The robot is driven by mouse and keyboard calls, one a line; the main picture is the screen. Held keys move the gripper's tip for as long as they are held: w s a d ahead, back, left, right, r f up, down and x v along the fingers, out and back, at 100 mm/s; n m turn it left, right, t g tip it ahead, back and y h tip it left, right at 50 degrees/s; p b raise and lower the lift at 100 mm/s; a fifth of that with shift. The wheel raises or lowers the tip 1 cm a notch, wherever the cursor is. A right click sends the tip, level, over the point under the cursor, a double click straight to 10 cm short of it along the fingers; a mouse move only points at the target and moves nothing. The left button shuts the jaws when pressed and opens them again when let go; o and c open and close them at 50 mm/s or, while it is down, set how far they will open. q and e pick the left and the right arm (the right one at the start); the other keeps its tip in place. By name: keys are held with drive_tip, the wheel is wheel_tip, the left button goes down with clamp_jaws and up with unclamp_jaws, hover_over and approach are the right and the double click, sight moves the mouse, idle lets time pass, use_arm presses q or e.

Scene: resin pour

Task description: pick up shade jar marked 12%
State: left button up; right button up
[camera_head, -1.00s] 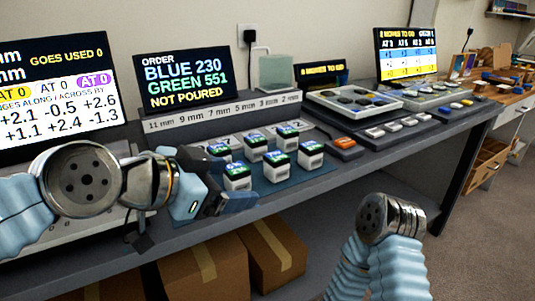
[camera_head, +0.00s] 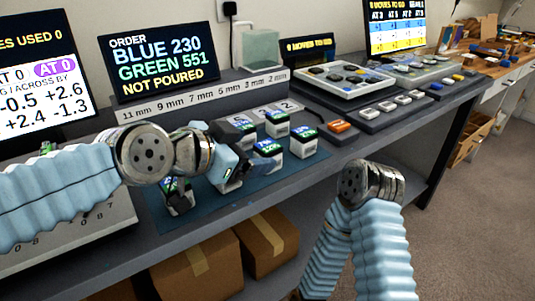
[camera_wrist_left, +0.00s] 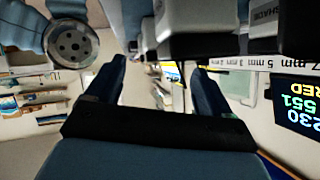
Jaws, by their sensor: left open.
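Several white shade jars with dark lids and green-blue labels stand on a dark blue mat (camera_head: 285,175). The jar at the front middle (camera_head: 267,161) carries a label that seems to read 12%; the print is small. My left gripper (camera_head: 240,168) is just left of that jar, among the front jars, and partly covers a neighbouring jar (camera_head: 225,184). In the left wrist view its two fingers (camera_wrist_left: 155,85) are spread with nothing between them. White jar bodies (camera_wrist_left: 190,47) show above the fingers there, one marked SHADE. My right arm's gripper is out of sight.
A ledge marked in millimetres (camera_head: 205,97) runs behind the jars. An orange-topped block (camera_head: 339,127) and a grey tray (camera_head: 345,80) lie to the right. Screens stand at the back. Cardboard boxes (camera_head: 205,272) sit below the bench.

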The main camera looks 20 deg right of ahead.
sight(263, 149)
use_arm(q)
drive_tip(key=x, duration=0.4)
drive_tip(key=shift+d, duration=0.1)
drive_tip(key=c, duration=1.2)
